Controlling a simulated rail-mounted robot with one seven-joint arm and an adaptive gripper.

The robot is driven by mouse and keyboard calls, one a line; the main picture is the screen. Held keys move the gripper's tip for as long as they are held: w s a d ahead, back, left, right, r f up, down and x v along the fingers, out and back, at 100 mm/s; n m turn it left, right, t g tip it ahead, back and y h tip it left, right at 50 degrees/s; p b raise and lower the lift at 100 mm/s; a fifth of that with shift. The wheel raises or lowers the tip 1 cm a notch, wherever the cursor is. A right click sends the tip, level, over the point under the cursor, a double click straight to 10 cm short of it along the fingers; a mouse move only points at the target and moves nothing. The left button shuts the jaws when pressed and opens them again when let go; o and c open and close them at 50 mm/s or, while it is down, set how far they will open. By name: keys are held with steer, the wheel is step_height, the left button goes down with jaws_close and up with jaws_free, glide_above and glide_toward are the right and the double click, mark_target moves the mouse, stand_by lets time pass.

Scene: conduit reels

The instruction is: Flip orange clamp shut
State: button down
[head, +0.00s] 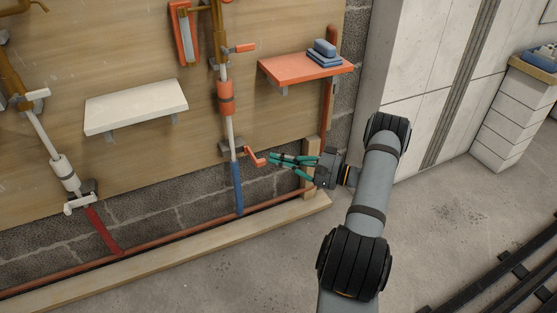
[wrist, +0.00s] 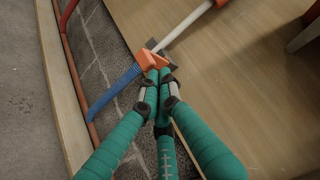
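The lower orange clamp (head: 254,157) sits on the pipe at the foot of the board, above a blue hose. Its orange handle sticks out from the grey bracket toward my gripper. My gripper (head: 270,160) comes in from the right, its teal fingers converging with tips close together beside the handle. In the wrist view the gripper (wrist: 158,76) has its fingertips at the near edge of the orange clamp (wrist: 152,57). The tips partly hide the clamp, and I cannot tell whether they touch it. Nothing visible is held between the fingers.
Another orange clamp (head: 240,48) is higher on the same pipe. An orange shelf (head: 300,68) with blue items is at upper right, a white shelf (head: 135,105) at left. A white clamp (head: 80,203) sits above a red hose (head: 102,230). A wooden beam (head: 180,257) edges the floor.

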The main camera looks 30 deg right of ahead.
steer(key=shift+s+a, duration=0.1)
steer(key=shift+s+a+m+t+h+p, duration=0.15)
steer(key=shift+a+m+t+h+p, duration=0.05)
steer(key=shift+m+t+h+p, duration=0.2)
steer(key=shift+s+a+m+t+h+p, duration=0.2)
steer(key=shift+a+m+t+h+p, duration=0.1)
steer(key=shift+a+m+t+h, duration=0.15)
